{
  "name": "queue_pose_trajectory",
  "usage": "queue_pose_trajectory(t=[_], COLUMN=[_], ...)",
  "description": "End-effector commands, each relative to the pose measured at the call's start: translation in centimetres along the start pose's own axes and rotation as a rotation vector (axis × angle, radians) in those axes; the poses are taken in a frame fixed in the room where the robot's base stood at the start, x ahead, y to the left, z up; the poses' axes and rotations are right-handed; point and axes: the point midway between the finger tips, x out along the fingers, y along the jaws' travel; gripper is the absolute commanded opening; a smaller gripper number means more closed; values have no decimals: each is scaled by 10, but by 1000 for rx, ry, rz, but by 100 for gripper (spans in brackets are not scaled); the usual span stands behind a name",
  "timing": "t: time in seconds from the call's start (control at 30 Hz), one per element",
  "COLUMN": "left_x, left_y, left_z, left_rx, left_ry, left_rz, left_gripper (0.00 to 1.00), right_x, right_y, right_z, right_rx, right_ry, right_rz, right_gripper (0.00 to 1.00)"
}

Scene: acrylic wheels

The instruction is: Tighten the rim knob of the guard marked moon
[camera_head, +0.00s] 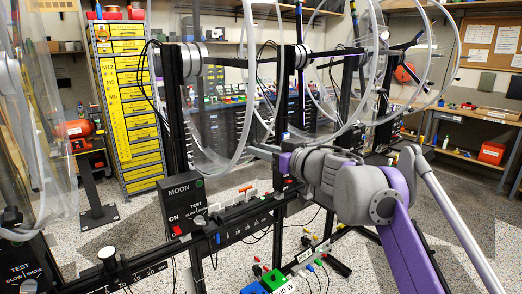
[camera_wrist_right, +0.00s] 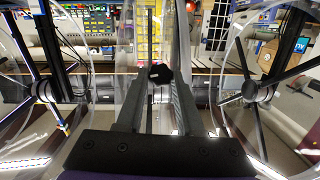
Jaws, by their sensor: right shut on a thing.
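The black control box marked MOON (camera_head: 182,205) stands left of centre in the head view, with a red ON switch on its face. Above and behind it is a clear acrylic round guard (camera_head: 212,125) with a pale rim. My right gripper (camera_head: 262,150) reaches in from the right to the lower right of that rim. In the right wrist view my right gripper (camera_wrist_right: 160,80) is shut on a small black knob (camera_wrist_right: 159,72), held between the fingertips. In the head view the knob is too small or hidden to make out. My left gripper is not in view.
Other clear wheels stand at left (camera_head: 45,110) and at the upper right. A black rail (camera_head: 245,205) with a scale and small levers runs below the gripper. A yellow drawer cabinet (camera_head: 130,100) stands behind. Coloured parts and cables lie low in front.

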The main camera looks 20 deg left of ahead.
Motion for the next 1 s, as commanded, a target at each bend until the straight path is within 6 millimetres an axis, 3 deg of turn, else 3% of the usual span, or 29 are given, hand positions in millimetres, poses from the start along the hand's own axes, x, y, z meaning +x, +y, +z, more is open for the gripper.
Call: queue_pose_trajectory(t=[0.4,1.0], left_x=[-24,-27], left_y=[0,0], left_z=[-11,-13], left_rx=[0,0], left_ry=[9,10], left_rz=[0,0], left_gripper=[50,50], right_x=[0,0], right_y=[4,4], right_z=[-2,-1], right_rx=[195,241], right_ry=[2,5], right_rz=[-137,-168], right_gripper=[0,0])
